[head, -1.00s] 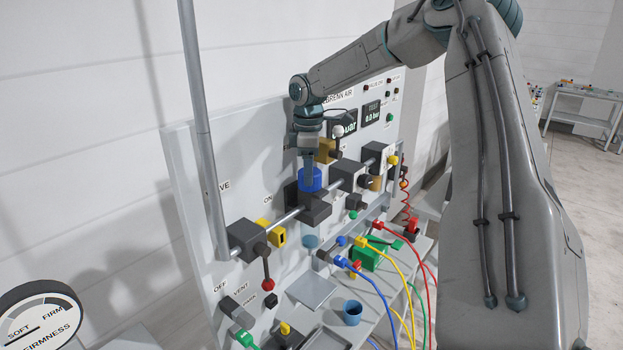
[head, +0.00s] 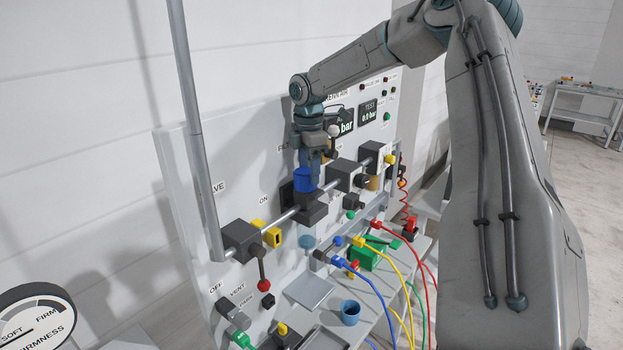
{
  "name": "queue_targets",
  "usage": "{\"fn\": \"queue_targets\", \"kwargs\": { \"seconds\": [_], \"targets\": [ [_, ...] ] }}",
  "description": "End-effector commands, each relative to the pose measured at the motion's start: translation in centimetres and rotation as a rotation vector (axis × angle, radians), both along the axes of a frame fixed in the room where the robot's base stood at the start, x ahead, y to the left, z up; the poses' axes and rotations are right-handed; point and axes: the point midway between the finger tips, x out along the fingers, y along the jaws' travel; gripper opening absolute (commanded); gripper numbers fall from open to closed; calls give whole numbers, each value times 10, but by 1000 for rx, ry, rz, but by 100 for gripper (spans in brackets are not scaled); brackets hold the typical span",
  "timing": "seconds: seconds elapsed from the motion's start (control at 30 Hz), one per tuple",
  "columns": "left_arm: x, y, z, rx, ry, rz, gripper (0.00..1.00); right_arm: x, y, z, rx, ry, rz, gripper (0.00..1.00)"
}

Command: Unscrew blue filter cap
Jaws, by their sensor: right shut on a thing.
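The blue filter cap (head: 304,181) sits on top of a dark filter block (head: 308,208) on the horizontal pipe of the panel. My right gripper (head: 309,164) points straight down from above and is shut on the cap. Its fingers cover the cap's upper part. I cannot tell whether a gap has opened between the cap and the block. My left gripper does not show.
A metal post (head: 196,120) stands left of the cap. A valve with a red-knobbed lever (head: 263,284) is at lower left. Blue, yellow and red hoses (head: 405,285) hang over the shelf, near a blue cup (head: 350,312). A firmness gauge (head: 38,318) is at bottom left.

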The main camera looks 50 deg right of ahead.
Motion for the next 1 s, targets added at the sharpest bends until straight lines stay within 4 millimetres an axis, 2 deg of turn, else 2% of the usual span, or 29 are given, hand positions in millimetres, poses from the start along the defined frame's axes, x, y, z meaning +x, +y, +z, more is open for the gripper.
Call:
{"fn": "queue_targets", "kwargs": {
  "seconds": [0.2,0.47,0.5,0.6,0.87,1.0],
  "targets": [
    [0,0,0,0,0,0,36,1,2,0,-4,4,207,0],
    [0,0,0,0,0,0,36,0,3,-2,1,6,230,0],
    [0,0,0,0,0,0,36,0,4,-2,2,7,230,56],
    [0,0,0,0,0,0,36,0,4,-2,1,6,229,76],
    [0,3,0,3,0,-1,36,2,2,0,-1,1,223,76],
    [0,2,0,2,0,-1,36,3,2,1,-2,-3,125,76]
  ]
}}
